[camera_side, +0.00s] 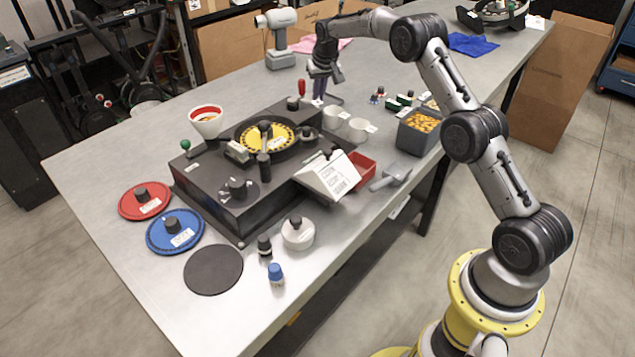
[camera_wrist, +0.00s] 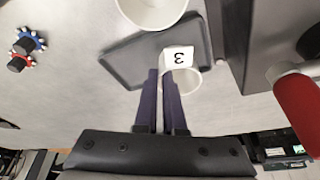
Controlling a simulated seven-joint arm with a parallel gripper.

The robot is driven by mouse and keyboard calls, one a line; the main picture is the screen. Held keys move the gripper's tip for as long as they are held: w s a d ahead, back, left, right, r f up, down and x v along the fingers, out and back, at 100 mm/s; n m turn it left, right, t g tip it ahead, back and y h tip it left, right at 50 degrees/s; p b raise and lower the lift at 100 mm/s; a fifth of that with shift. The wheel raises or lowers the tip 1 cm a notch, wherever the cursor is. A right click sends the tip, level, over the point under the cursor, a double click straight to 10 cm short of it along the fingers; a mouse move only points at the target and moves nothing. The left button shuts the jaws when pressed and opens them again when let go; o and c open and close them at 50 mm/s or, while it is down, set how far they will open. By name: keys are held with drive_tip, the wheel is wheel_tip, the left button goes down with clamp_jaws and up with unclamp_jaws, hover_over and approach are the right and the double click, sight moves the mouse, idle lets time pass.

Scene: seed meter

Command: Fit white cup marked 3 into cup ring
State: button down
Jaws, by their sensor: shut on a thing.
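The white cup marked 3 (camera_wrist: 178,58) shows in the wrist view, at the fingertips, with its number upside down. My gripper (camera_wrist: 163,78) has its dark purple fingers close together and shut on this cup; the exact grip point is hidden. A dark grey tray (camera_wrist: 125,65) lies beneath the cup. I cannot clearly pick out the cup ring in either view.
Two larger white cups (camera_side: 360,129) stand right of the meter; one white cup (camera_wrist: 152,10) shows at the wrist view's top. A red-handled lever (camera_side: 301,88) rises close to my gripper. A grey bin (camera_side: 418,132) stands right.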

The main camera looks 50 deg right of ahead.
drive_tip(key=shift+d+r, duration=0.25)
drive_tip(key=shift+r, duration=0.2)
drive_tip(key=shift+r, duration=1.45)
drive_tip(key=shift+r, duration=0.1)
wheel_tip(320, 180, up, 9)
drive_tip(key=s+a+r, duration=0.2)
drive_tip(key=s+a, duration=0.5)
drive_tip(key=s, duration=0.2)
drive_tip(key=s+a+f, duration=0.2)
drive_tip(key=s+a, duration=0.3)
drive_tip(key=s, duration=0.3)
drive_tip(key=shift+y, duration=0.4)
drive_tip(key=shift+w+d+f, duration=0.1)
drive_tip(key=shift+d+f, duration=0.05)
drive_tip(key=shift+f, duration=2.55)
drive_tip(key=shift+d+f, duration=0.1)
drive_tip(key=shift+f, duration=2.55)
